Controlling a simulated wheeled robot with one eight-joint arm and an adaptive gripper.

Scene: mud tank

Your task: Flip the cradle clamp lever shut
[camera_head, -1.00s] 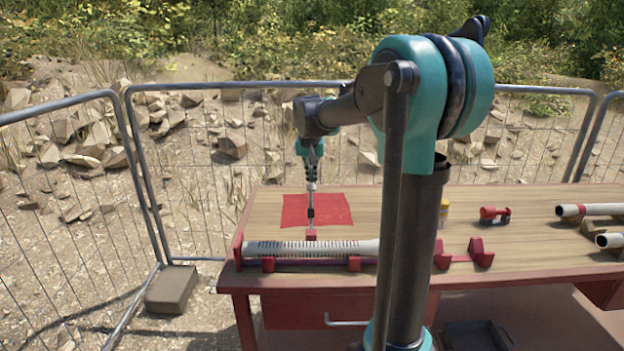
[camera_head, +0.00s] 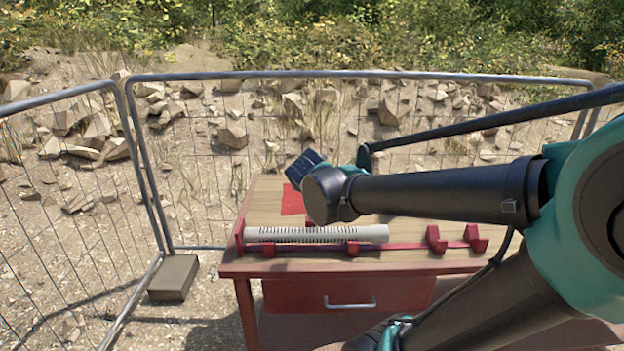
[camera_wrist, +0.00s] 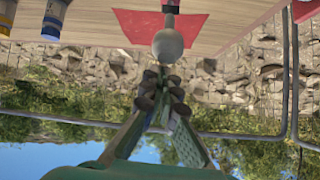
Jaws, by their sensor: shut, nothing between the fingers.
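The clamp lever shows in the wrist view as a grey ball knob (camera_wrist: 168,42) with a red part (camera_wrist: 170,4) beyond it. My gripper (camera_wrist: 163,78) is shut and empty, its fingertips close to the knob; I cannot tell whether they touch it. The lever's exact angle is unclear, as the knob is seen nearly end-on. In the head view my arm hides the gripper and most of the lever. A slotted white pipe (camera_head: 290,234) lies in the red cradle (camera_head: 352,249) along the front of the bench.
A red mat (camera_head: 292,200) lies on the wooden bench top (camera_head: 262,190). Empty red supports (camera_head: 437,238) stand to the right of the pipe. A bottle (camera_wrist: 54,20) shows at the upper left of the wrist view. Wire fencing (camera_head: 190,170) surrounds the bench. My arm covers its right side.

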